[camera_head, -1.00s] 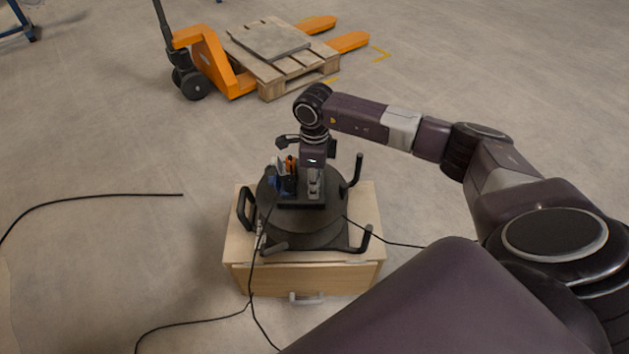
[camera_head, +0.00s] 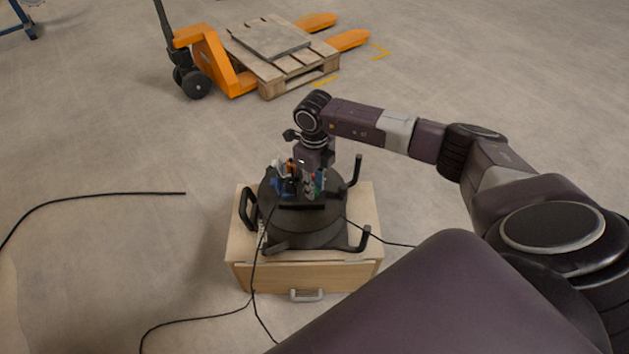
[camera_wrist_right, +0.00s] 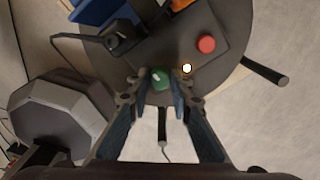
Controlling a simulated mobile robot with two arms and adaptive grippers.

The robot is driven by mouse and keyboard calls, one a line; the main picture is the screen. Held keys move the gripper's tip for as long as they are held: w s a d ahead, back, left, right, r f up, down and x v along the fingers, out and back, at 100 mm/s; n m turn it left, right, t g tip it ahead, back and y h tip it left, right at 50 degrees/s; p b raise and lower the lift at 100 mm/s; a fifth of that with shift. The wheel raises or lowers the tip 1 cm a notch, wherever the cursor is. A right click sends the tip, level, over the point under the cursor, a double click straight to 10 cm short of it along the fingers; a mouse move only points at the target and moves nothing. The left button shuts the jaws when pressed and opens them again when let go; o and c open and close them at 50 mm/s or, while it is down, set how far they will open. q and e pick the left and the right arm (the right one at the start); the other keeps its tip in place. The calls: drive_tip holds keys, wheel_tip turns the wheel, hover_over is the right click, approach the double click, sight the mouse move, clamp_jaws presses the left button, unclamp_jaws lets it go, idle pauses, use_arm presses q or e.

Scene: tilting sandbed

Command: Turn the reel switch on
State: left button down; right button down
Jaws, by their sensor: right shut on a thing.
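The black cable reel (camera_head: 300,232) lies on a wooden cabinet, with a dark control panel (camera_head: 302,206) on top. In the right wrist view, a round green switch knob (camera_wrist_right: 161,79) with a pale mark sits on the panel (camera_wrist_right: 165,40). A small glowing light (camera_wrist_right: 187,68) and a red button (camera_wrist_right: 206,44) are beside it. My right gripper (camera_head: 309,192) points down at the panel. In the right wrist view, its fingers (camera_wrist_right: 160,90) stand either side of the green knob, shut on it. The exact contact is hard to see. My left gripper is not in view.
The wooden cabinet (camera_head: 309,277) stands on open floor. Black handles (camera_head: 357,168) stick up around the reel, and cables (camera_head: 252,285) trail from it. Behind is an orange pallet jack (camera_head: 212,62) with a wooden pallet (camera_head: 290,77).

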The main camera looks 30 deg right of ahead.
idle(0.3)
drive_tip(key=c, duration=1.7)
unclamp_jaws()
drive_tip(key=shift+c, duration=0.2)
drive_tip(key=shift+r, duration=0.15)
wheel_tip(320, 180, up, 12)
